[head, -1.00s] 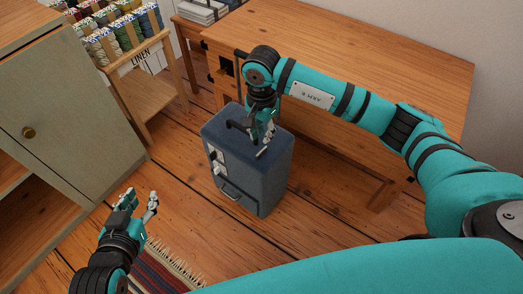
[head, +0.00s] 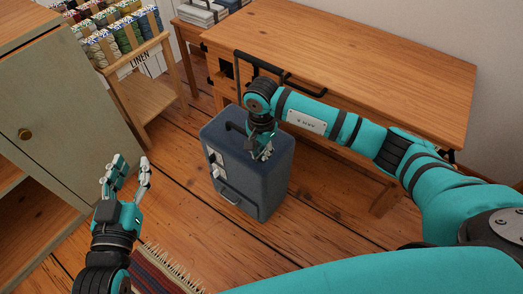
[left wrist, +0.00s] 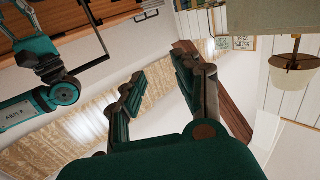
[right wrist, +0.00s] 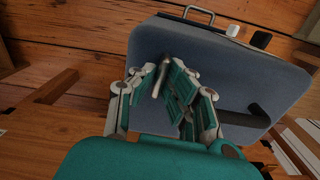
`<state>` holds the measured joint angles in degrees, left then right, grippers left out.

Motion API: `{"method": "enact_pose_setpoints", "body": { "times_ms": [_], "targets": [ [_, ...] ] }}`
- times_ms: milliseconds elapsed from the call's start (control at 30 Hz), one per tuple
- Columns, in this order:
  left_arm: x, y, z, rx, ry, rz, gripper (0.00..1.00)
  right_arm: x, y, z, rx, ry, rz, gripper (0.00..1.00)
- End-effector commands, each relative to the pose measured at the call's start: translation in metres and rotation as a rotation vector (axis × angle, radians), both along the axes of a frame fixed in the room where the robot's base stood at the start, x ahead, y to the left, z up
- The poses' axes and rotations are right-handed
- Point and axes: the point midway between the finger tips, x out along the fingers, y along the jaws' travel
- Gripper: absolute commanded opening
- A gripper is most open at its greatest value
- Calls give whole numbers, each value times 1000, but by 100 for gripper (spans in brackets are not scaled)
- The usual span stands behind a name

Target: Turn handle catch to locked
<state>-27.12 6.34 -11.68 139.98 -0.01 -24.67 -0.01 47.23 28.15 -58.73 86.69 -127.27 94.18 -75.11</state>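A dark blue case (head: 240,185) stands on the floor beside the desk. A black handle (right wrist: 247,116) is on its top, and white and black pieces (head: 216,166) are on its front face. My right gripper (head: 263,152) is low over the case's top. In the right wrist view a short metal bar (right wrist: 162,76) lies between its partly closed fingers (right wrist: 165,72); I cannot tell whether they grip it. No lock marking is readable. My left gripper (head: 126,168) is open and empty in the air, left of the case; its fingers also show in the left wrist view (left wrist: 158,68).
The wooden desk (head: 360,60), with a black rail on its front, stands behind the case. A grey-green cabinet (head: 60,120) is at left, near a wooden rack (head: 150,93) of yarn. A striped rug (head: 160,272) lies in front. The floor between cabinet and case is clear.

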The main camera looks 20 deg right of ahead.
Motion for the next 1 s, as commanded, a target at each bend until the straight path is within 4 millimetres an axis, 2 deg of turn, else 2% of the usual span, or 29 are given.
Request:
{"method": "enact_pose_setpoints", "body": {
  "times_ms": [367, 567, 1000],
  "targets": [
    [0, 0, 0, 1, 6, 0, 33, 0, 0, 0, 1, -1, -12, 0],
    [-1, 1, -5, 9, 40, 1, 33, 0, 0, 1, 0, -1, -83, 0],
    [-17, 13, -50, 73, 295, 20, 33, 0, 0, 2, 0, 0, -451, 0]
  ]
}}
